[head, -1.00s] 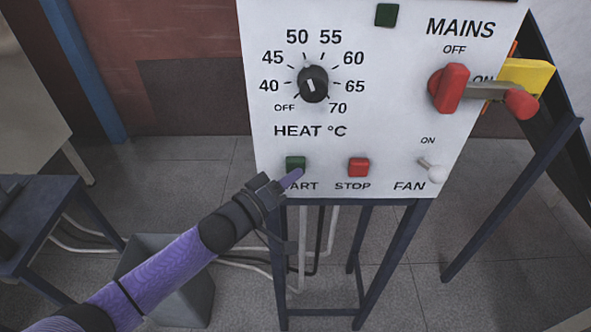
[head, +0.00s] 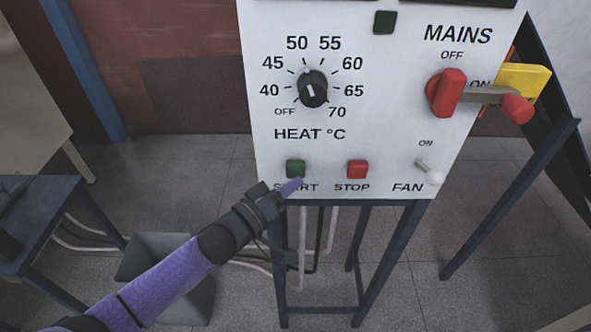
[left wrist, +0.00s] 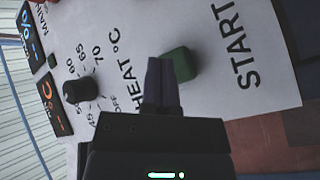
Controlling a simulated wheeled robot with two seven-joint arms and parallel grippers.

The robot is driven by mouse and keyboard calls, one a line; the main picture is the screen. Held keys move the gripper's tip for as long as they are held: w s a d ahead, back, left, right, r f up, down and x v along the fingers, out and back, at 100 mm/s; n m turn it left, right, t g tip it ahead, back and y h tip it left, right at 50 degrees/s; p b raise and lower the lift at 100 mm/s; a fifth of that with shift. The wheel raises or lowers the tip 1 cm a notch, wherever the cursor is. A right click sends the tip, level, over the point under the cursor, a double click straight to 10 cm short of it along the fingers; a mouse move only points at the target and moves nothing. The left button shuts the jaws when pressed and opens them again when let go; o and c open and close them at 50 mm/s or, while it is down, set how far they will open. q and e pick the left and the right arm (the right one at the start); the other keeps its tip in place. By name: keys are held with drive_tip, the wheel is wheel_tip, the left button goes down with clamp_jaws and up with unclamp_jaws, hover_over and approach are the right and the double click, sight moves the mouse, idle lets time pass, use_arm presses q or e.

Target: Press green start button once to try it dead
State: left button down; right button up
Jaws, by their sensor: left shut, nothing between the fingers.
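The green start button (head: 295,168) sits at the lower left of the white control panel, above the partly covered START label. In the left wrist view the green button (left wrist: 181,65) is just beyond and to the right of the fingertips. My left gripper (head: 293,187) is shut and empty, its purple fingertips just below the button in the head view, over the label. The closed fingers (left wrist: 160,78) hide part of the button's left side in the left wrist view. They look apart from the button, but the gap in depth is unclear. My right gripper is not in view.
The red STOP button (head: 357,169) is right of START. The FAN toggle (head: 429,172) tilts down-right. The MAINS handle (head: 449,92) has its lever stretched right, by ON. The HEAT knob (head: 312,89) and a dark green square (head: 385,22) are higher. A grey bin (head: 192,298) stands below.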

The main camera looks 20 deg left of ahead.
use_arm(q)
drive_tip(key=s+p, duration=0.1)
drive_tip(key=s, duration=0.1)
drive_tip(key=s+d+p, duration=0.1)
drive_tip(key=s+p, duration=0.1)
drive_tip(key=s, duration=0.1)
drive_tip(key=shift+d, duration=0.2)
drive_tip(key=shift+w, duration=0.1)
idle(0.5)
